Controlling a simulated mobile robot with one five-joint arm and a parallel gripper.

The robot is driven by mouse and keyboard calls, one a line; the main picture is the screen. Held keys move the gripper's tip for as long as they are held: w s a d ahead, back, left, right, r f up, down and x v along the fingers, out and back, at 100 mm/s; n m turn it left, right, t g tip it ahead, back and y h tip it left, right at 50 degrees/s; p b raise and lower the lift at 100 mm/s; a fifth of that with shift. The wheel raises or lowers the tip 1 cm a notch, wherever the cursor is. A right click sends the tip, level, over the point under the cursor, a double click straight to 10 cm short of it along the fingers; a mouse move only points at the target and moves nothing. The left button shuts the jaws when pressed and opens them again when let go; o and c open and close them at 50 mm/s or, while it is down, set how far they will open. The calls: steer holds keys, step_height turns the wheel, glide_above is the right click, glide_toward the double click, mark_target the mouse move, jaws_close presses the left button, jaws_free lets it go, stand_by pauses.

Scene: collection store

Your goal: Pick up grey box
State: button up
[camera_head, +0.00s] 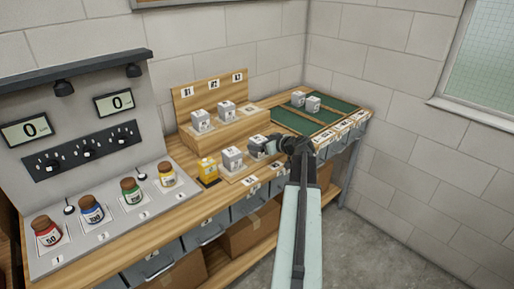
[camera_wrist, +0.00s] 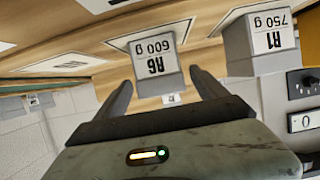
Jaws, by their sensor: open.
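Several grey boxes with white labels stand on the wooden bench, and the pictures do not tell which one the task means. One labelled "R6 600 g" (camera_wrist: 152,62) is in front of my gripper (camera_wrist: 161,78), roughly between the two open fingers in the wrist view. I cannot tell whether the fingers touch it. In the head view this seems to be the box (camera_head: 256,144) partly hidden by my gripper (camera_head: 271,146). Another, labelled "R1 750 g" (camera_wrist: 255,45), stands beside it and seems to be the box (camera_head: 232,158) to its left in the head view.
Two grey boxes (camera_head: 200,120) (camera_head: 226,112) stand on a wooden step (camera_head: 237,129) behind. Two more (camera_head: 298,98) (camera_head: 313,104) are on a green surface (camera_head: 337,112). A yellow container (camera_head: 208,171) is close left. Capped jars (camera_head: 92,210) stand on a grey panel further left.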

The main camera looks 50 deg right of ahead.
mark_target(258, 139)
steer(key=b+x, duration=0.2)
steer(key=x, duration=0.3)
steer(key=shift+f, duration=0.1)
jaws_close()
steer(key=shift+r, duration=0.2)
steer(key=shift+r+p, duration=0.65)
steer(key=shift+p, duration=0.25)
step_height(258, 139, up, 3)
steer(key=p, duration=0.2)
steer(key=shift+f+p, duration=0.1)
steer(key=shift+p, duration=0.3)
steer(key=s+a, duration=0.2)
steer(key=s, duration=0.2)
steer(key=s+a, duration=0.3)
steer(key=s, duration=0.2)
steer(key=s+a, duration=0.3)
steer(key=s, duration=0.2)
steer(key=shift+r+p, duration=0.35)
